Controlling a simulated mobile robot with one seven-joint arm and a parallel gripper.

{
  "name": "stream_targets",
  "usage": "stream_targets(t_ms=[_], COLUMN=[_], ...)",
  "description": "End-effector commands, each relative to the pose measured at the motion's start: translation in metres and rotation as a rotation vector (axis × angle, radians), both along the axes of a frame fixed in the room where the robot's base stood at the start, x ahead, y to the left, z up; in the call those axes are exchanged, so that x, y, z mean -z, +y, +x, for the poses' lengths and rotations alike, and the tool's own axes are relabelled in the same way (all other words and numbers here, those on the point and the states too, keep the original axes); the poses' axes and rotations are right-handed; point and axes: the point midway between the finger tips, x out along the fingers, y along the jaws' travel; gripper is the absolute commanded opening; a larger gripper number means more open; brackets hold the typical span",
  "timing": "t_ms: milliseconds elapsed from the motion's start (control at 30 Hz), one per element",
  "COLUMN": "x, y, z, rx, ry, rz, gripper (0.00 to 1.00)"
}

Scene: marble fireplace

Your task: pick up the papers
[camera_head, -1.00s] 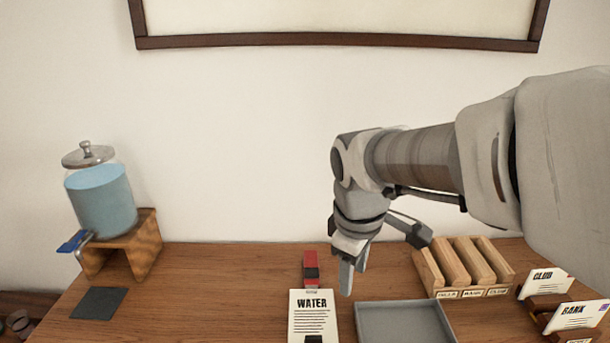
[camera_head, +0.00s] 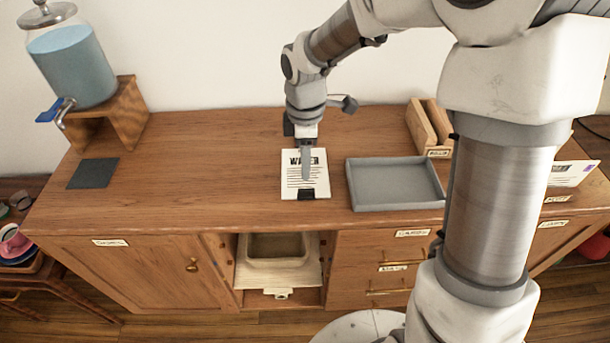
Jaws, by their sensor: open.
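The papers (camera_head: 291,183) are a white sheet or stack headed "WATER", lying flat on the wooden counter left of the grey tray. My gripper (camera_head: 306,177) points down over the middle of the papers and hides part of the heading and text. It is open, with nothing seen between its fingers; they look nearly edge-on. I cannot tell whether the fingertips touch the papers.
An empty grey tray (camera_head: 395,184) is just right of the papers. A wooden sorter (camera_head: 428,128) stands behind it. A water dispenser (camera_head: 72,62) on a wooden stand and a dark mat (camera_head: 93,173) are at the left. Counter between mat and papers is clear.

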Motion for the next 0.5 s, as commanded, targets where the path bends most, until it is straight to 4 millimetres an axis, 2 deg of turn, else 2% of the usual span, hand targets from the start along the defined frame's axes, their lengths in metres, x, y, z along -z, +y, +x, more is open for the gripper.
stream_targets(t_ms=[33, 133, 367, 500], x=[0.014, 0.030, 0.046, 0.064], y=[0.000, 0.000, -0.001, -0.002], z=[0.000, 0.000, 0.001, 0.000], rx=[-0.001, 0.000, 0.001, 0.001], ry=[0.003, 0.002, 0.000, 0.002], rz=[-0.001, 0.000, -0.001, -0.001], gripper=[0.50, 0.50, 0.50, 0.50])
